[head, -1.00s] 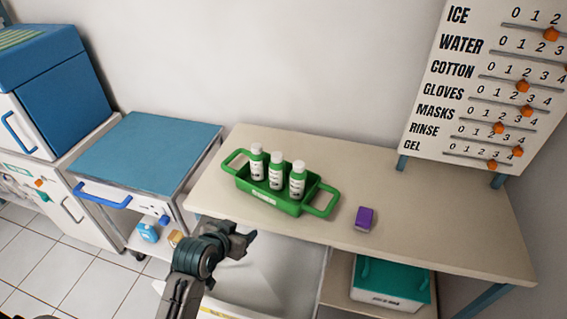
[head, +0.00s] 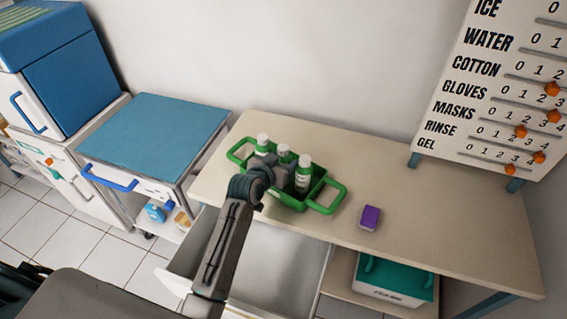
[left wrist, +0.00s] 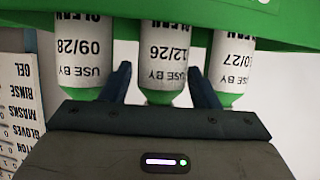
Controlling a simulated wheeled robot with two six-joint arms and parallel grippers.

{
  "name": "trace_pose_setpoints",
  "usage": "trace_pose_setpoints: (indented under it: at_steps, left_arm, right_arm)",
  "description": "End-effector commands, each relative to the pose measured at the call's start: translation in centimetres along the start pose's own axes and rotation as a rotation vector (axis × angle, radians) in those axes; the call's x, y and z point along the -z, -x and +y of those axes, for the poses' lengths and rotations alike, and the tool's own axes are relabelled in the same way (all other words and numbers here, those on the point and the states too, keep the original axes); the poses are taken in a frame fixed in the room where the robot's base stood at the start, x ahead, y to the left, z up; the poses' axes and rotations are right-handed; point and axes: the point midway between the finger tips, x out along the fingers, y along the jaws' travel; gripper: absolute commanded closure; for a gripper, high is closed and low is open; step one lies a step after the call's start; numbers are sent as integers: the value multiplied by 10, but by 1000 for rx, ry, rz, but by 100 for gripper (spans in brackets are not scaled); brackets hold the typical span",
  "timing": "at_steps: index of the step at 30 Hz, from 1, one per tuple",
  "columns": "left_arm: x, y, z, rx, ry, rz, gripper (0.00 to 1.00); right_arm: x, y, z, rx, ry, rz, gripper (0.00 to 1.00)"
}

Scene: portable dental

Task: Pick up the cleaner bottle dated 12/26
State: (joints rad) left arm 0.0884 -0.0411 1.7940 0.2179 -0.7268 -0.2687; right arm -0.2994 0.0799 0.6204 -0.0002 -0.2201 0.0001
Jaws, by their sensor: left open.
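Three white cleaner bottles with green bands stand in a green carrier on the table. In the left wrist view, which is upside down, the middle bottle (left wrist: 165,62) reads USE BY 12/26. The bottle at left (left wrist: 82,55) reads 09/28, and the bottle at right (left wrist: 233,65) shows 0/27, its first digit unclear. My left gripper (left wrist: 161,80) is open, its fingers on either side of the 12/26 bottle. In the head view my left gripper (head: 272,168) is at the carrier (head: 322,208) and hides much of the middle bottle (head: 284,151). My right gripper is out of view.
A purple block (head: 369,217) lies on the table (head: 430,225) right of the carrier. A sign board (head: 490,95) with orange sliders stands at the back right. An open drawer (head: 275,265) juts out below the table. A blue-topped cart (head: 155,130) is at left.

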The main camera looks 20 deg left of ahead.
Motion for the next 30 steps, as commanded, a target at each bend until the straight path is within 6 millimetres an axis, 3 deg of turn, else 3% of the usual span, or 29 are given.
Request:
trace_pose_setpoints:
  at_steps: [7,16,22,30]
  left_arm:
    - [2,-29,-1,0,0,-1,45]
    - [1,-33,-1,1,0,0,45]
    - [1,-32,-1,1,0,-1,82]
    - [3,-32,-1,1,0,1,84]
  right_arm:
    - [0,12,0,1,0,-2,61]
    - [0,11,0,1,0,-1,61]
    - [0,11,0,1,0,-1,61]
    - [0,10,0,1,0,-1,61]
